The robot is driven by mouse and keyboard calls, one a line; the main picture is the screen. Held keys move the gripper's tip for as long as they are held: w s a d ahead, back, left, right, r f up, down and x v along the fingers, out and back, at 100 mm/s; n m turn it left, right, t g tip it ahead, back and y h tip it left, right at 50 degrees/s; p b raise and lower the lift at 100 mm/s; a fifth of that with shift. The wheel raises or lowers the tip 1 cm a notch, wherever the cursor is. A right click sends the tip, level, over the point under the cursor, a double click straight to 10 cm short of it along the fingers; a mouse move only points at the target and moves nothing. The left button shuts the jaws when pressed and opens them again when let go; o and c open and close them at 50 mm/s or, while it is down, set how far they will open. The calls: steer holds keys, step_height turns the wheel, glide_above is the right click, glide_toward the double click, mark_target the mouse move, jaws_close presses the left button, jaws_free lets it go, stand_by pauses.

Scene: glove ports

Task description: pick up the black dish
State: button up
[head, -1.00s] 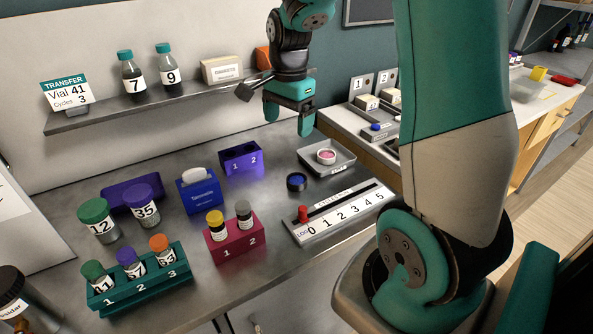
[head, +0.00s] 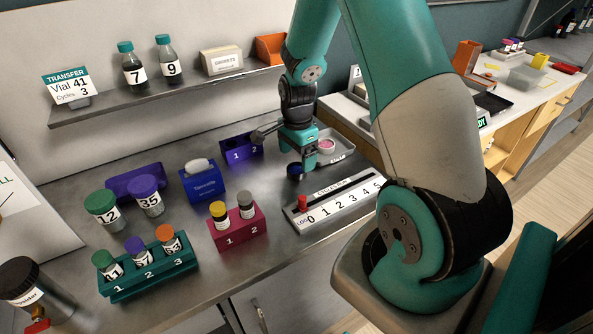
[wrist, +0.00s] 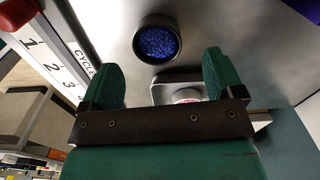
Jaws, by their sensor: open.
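The black dish (head: 295,171) is a small round dish with blue granular contents, on the steel bench. In the wrist view the black dish (wrist: 157,41) lies just beyond the fingertips, roughly centred between them and not enclosed. My gripper (head: 302,161) is open and empty, pointing down just above the dish in the head view and partly covering it. Its two green fingers (wrist: 161,72) also show spread apart in the wrist view. I cannot tell the exact height of the fingertips above the bench.
A grey tray (head: 343,151) with a pink-filled dish (head: 326,146) stands just behind and right of my gripper. The white numbered cycle strip (head: 338,203) lies in front, with a purple two-slot block (head: 240,149) and blue tissue box (head: 203,185) to the left.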

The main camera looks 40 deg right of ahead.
mark_target(296, 173)
steer(key=f, duration=0.2)
steer(key=f+p, duration=0.1)
steer(key=f, duration=0.1)
steer(key=shift+s+a, duration=0.1)
steer(key=shift+a, duration=0.2)
steer(key=c, duration=1)
